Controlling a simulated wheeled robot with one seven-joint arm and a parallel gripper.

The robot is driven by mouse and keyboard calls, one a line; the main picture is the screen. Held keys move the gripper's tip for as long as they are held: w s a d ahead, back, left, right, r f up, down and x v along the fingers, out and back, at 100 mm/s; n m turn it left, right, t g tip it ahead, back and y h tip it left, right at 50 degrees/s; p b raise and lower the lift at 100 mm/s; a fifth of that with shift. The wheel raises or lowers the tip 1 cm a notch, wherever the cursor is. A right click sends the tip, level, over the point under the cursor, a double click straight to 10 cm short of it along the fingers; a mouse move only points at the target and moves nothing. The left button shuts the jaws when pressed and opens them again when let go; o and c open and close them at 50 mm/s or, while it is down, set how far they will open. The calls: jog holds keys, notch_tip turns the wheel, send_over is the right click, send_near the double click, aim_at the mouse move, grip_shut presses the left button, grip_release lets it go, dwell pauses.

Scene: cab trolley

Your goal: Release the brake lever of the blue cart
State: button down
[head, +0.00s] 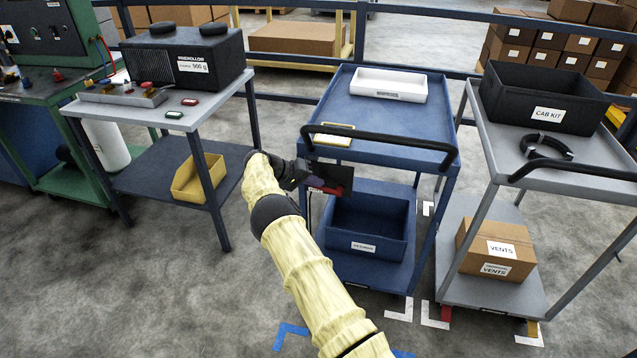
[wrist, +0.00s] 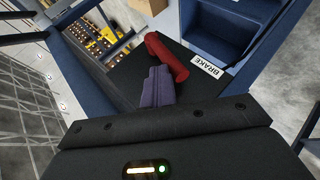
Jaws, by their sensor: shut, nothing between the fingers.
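The blue cart (head: 390,115) stands in the middle of the head view. Its brake lever has a red grip (head: 336,190) on a dark plate (head: 338,175) at the cart's left front post. In the wrist view the red lever grip (wrist: 167,56) slants from upper left to lower right, beside a white BRAKE label (wrist: 207,67). My gripper (head: 316,186) is at the left of the lever. Its fingers (wrist: 157,86) are shut and empty, with the tips right by the red grip. I cannot tell whether they touch it.
A blue bin (head: 365,246) sits on the cart's lower shelf, and a black handle (head: 385,140) spans its front. A grey cart (head: 470,265) stands close on the right. A grey table (head: 215,95) stands at left. Open floor lies in front.

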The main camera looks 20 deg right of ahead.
jog(key=f+b, duration=0.1)
jog(key=a+f+b, duration=0.1)
jog(key=shift+w+f+b, duration=0.1)
jog(key=shift+w+b, duration=0.1)
jog(key=shift+b, duration=0.2)
jog(key=shift+f, duration=0.2)
jog(key=shift+s+r, duration=0.1)
jog(key=d+r+p+v, duration=0.1)
jog(key=p+v, duration=0.2)
jog(key=v, duration=0.9)
jog(key=shift+a+r, duration=0.35)
jog(key=shift+a, duration=0.05)
dwell(0.5)
